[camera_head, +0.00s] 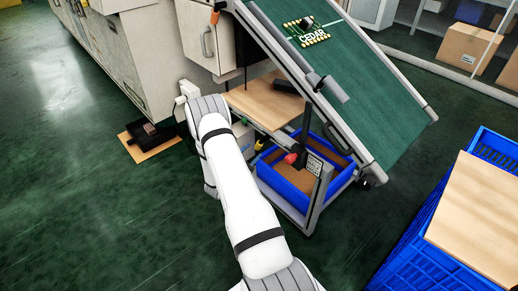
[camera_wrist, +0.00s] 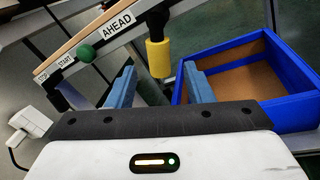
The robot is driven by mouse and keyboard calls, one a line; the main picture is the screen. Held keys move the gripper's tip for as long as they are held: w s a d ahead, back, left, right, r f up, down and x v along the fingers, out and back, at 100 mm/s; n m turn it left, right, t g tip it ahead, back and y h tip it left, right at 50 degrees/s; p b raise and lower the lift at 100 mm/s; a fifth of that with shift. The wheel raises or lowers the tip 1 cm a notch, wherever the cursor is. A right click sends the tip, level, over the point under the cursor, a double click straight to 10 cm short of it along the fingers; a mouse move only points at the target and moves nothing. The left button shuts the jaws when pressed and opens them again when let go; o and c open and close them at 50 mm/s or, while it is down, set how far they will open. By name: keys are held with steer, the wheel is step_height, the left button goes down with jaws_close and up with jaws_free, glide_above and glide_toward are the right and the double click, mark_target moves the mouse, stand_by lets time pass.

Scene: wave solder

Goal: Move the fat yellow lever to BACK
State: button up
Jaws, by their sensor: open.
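The fat yellow lever (camera_wrist: 158,58) hangs from a dark stem beside the white AHEAD label (camera_wrist: 117,27) in the wrist view. A small yellow piece (camera_head: 260,145) under the machine's ledge in the head view may be the same lever. My gripper (camera_wrist: 160,68) is open, one blue-grey finger on each side of the lever in the picture. The yellow grip shows just beyond the fingertips; I cannot tell whether it is between them in depth. No BACK label is readable. In the head view my arm hides the gripper.
A blue bin (camera_wrist: 270,105) stands close right of the lever. In the head view, a red knob (camera_head: 291,158) is above that bin, and the green conveyor (camera_head: 375,95) slopes overhead.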

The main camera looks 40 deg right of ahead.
mark_target(257, 148)
steer(key=b+x, duration=0.1)
steer(key=x, duration=0.6)
steer(key=shift+r, duration=0.1)
steer(key=shift+a, duration=0.1)
steer(key=shift+c, duration=0.5)
